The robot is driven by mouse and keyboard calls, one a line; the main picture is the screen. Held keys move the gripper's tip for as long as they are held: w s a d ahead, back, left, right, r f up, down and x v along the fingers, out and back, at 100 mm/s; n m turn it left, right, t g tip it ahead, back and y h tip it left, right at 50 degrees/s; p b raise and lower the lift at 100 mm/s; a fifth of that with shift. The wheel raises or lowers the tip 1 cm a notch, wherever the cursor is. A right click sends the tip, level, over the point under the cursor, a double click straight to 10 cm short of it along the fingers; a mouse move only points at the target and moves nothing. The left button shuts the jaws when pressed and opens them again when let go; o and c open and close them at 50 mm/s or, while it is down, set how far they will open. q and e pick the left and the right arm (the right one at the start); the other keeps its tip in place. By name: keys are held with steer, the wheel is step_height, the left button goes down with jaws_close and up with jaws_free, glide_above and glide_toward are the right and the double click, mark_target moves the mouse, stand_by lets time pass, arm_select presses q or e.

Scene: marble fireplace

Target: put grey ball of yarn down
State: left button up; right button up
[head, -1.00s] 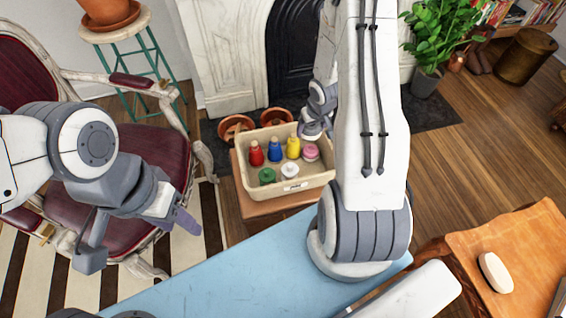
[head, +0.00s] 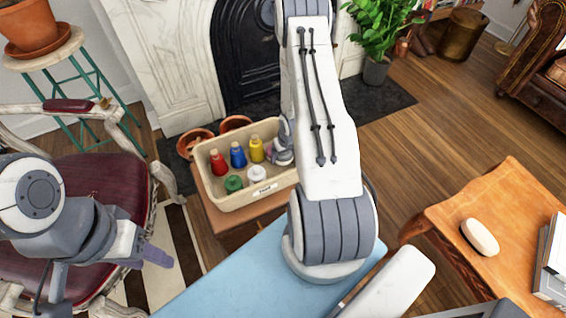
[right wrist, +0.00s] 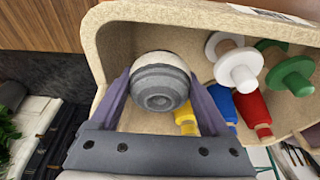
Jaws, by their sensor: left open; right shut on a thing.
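My right gripper (right wrist: 158,90) is shut on the grey ball of yarn (right wrist: 160,84), with a purple finger on each side of it in the right wrist view. The ball is at one end of the tan bin (right wrist: 118,50); I cannot tell whether it touches the bin floor. In the head view the bin (head: 222,203) stands on a wooden surface, and my right arm covers its right end. The ball is hidden there behind the wrist. My left gripper (head: 107,276) is open and empty at the left, near the red chair.
The bin holds red (head: 218,164), blue (head: 238,156), yellow (head: 256,151), green (head: 233,184) and white (head: 257,174) spools. Terracotta pots (head: 235,123) stand behind it. A blue surface (head: 235,275) lies in front. A wooden table (head: 440,215) is at right.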

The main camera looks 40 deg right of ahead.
mark_target(283, 163)
step_height(283, 163, down, 3)
steer(key=shift+f+b, duration=0.2)
steer(key=shift+b, duration=0.15)
steer(key=shift+f+b, duration=0.45)
steer(key=shift+f, duration=0.2)
steer(key=o, duration=1.1)
steer(key=shift+r, duration=0.1)
